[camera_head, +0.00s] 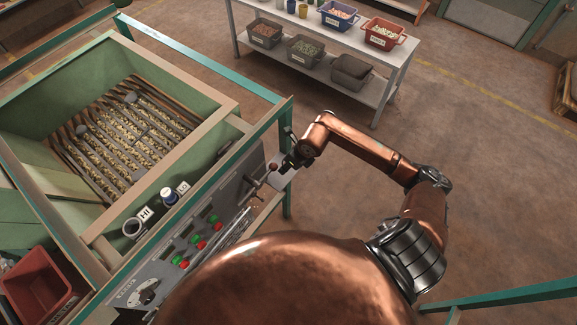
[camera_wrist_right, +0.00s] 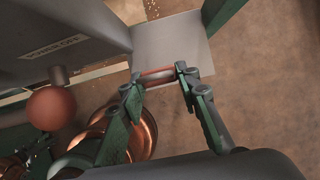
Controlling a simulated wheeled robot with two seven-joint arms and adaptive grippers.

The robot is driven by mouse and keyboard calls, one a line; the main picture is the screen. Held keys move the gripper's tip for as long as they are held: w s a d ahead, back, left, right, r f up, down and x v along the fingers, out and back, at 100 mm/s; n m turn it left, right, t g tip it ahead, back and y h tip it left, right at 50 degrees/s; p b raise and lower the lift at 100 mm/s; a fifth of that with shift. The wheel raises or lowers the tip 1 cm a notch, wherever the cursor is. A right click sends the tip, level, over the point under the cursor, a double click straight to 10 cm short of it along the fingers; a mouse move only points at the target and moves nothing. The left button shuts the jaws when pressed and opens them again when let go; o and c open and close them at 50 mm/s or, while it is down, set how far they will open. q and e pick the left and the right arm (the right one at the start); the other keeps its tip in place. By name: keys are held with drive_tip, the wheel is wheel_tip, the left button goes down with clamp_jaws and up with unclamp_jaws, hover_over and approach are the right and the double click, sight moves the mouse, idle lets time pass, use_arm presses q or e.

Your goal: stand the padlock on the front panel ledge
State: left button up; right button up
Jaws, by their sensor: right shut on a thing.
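My right gripper (camera_wrist_right: 160,76) is shut on a small reddish-brown block with grey edges, seen from above, which looks like the padlock (camera_wrist_right: 158,78). In the wrist view the block lies over the near part of a plain grey plate, the ledge (camera_wrist_right: 175,42); I cannot tell whether it touches the plate. In the head view my right gripper (camera_head: 288,161) is at the far right end of the front panel (camera_head: 185,243), above the pale ledge (camera_head: 285,178). The padlock is not clear there.
A lever with a red ball knob (camera_wrist_right: 51,108) sticks out close beside the right gripper. The panel has several red and green buttons and a dial (camera_head: 148,292). A hopper of nuts (camera_head: 125,130) lies behind. A shelf (camera_head: 340,85) with bins stands at the back.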

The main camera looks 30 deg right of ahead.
drive_tip(key=f, duration=0.1)
drive_tip(key=w+d+f, duration=0.2)
drive_tip(key=shift+w+f, duration=0.15)
drive_tip(key=shift+f, duration=0.15)
drive_tip(key=shift+f+p, duration=0.5)
drive_tip(key=shift+f, duration=1)
drive_tip(key=o, duration=1.2)
drive_tip(key=shift+f, duration=0.1)
drive_tip(key=b+v, duration=0.1)
drive_tip(key=v, duration=1.1)
